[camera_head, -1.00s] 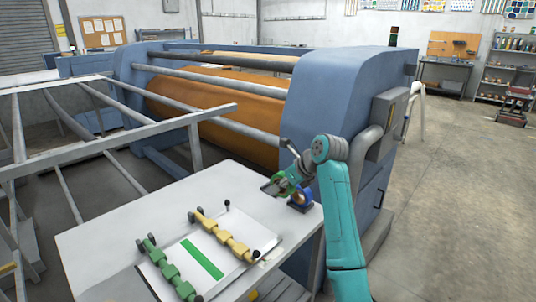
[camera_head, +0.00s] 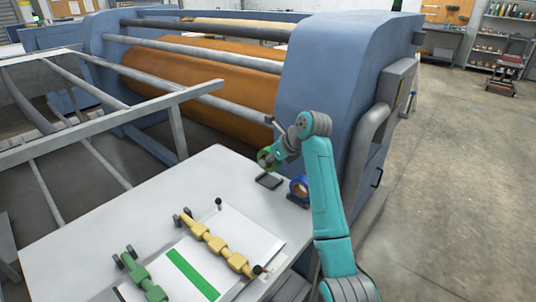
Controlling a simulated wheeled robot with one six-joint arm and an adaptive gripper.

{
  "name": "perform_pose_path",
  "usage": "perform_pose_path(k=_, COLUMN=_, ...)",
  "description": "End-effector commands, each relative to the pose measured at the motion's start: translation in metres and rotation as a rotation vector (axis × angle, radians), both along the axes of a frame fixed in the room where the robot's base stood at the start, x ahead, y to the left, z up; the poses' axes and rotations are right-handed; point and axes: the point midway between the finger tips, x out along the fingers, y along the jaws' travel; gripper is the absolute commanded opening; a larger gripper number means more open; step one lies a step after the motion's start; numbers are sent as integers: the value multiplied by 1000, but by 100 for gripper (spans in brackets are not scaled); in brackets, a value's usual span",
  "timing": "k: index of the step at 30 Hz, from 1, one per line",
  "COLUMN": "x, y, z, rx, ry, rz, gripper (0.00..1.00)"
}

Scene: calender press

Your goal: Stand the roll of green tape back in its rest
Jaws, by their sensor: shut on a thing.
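The roll of green tape (camera_head: 265,160) is upright in my gripper (camera_head: 277,153), which is shut on it. It appears just above and behind a small dark rest (camera_head: 268,181) on the white table; whether it touches the rest I cannot tell. My gripper comes in from the right and hides part of the roll.
A roll of blue tape (camera_head: 299,188) stands in its own dark rest just right. On the white table (camera_head: 150,205) lie a sheet with a green strip (camera_head: 192,275), a yellow roller piece (camera_head: 215,243) and a green one (camera_head: 145,279). The blue press (camera_head: 330,60) stands behind.

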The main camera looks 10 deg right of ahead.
Motion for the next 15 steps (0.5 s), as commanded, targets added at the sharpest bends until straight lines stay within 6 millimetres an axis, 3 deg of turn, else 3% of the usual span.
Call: perform_pose_path(k=15, x=0, y=0, z=-39, rx=1, ry=2, rz=0, gripper=0)
